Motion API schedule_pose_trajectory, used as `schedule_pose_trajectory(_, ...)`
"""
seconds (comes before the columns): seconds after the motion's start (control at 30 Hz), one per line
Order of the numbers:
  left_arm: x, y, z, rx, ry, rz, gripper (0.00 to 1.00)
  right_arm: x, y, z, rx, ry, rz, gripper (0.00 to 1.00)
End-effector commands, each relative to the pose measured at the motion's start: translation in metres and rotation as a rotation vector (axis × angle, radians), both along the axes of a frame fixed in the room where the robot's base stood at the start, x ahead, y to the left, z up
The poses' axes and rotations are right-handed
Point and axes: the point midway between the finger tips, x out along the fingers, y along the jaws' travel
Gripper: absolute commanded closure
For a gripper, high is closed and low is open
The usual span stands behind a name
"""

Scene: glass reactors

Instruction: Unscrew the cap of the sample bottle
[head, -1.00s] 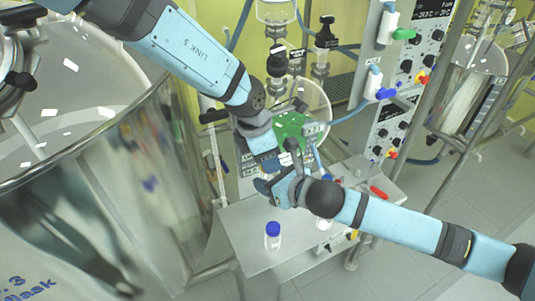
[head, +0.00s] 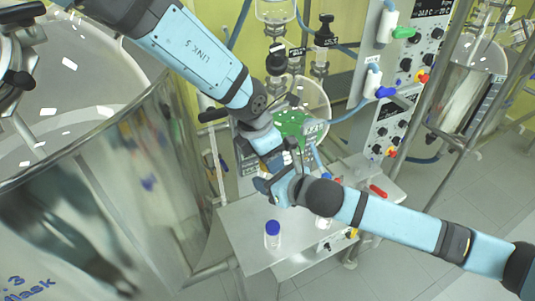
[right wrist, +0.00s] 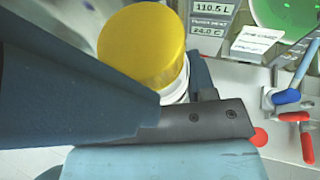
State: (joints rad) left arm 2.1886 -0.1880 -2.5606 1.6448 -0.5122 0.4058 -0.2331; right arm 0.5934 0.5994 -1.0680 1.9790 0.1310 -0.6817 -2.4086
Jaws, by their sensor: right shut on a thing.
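My right gripper (head: 283,178) is shut on the sample bottle (right wrist: 178,92), holding it in the air above the steel table. In the right wrist view its wide yellow cap (right wrist: 142,45) is on top, above a white part of the bottle between my dark fingers. The cap looks tilted in that view. The rest of the bottle is hidden by my gripper. My left gripper (head: 272,150) comes down from the upper left and is close to the right gripper and bottle in the head view. Its fingers are too small and overlapped to read, and I cannot tell whether it touches the cap.
A blue-capped bottle (head: 273,236) stands on the steel table (head: 240,222). A large steel vessel (head: 150,150) is on the left. Glass reactor parts and a control panel (head: 400,100) stand behind.

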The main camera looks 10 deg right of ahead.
Motion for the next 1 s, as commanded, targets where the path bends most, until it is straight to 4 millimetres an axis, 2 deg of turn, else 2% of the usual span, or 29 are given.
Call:
schedule_pose_trajectory(0.37,-0.001,-0.001,0.003,0.0,0.0,-0.002,0.31,0.0,0.0,0.0,0.001,-0.001,0.0,1.0)
schedule_pose_trajectory(0.7,-0.001,-0.001,0.043,-0.002,0.0,-0.002,0.31,0.0,0.0,0.0,0.0,0.0,0.0,1.0)
schedule_pose_trajectory(0.73,-0.001,-0.001,0.045,-0.001,0.0,-0.002,0.26,0.0,0.0,0.0,0.0,0.0,0.0,1.0)
schedule_pose_trajectory(0.8,-0.001,-0.001,0.046,0.001,0.001,-0.01,0.26,0.0,0.0,-0.001,-0.001,0.001,0.0,1.0)
schedule_pose_trajectory(0.93,0.001,0.0,0.048,0.02,0.006,-0.093,0.26,-0.001,0.0,-0.001,-0.002,0.003,0.001,1.0)
schedule_pose_trajectory(1.0,0.002,-0.001,0.049,0.039,0.006,-0.19,0.26,0.0,0.0,-0.001,-0.001,0.002,0.001,1.0)
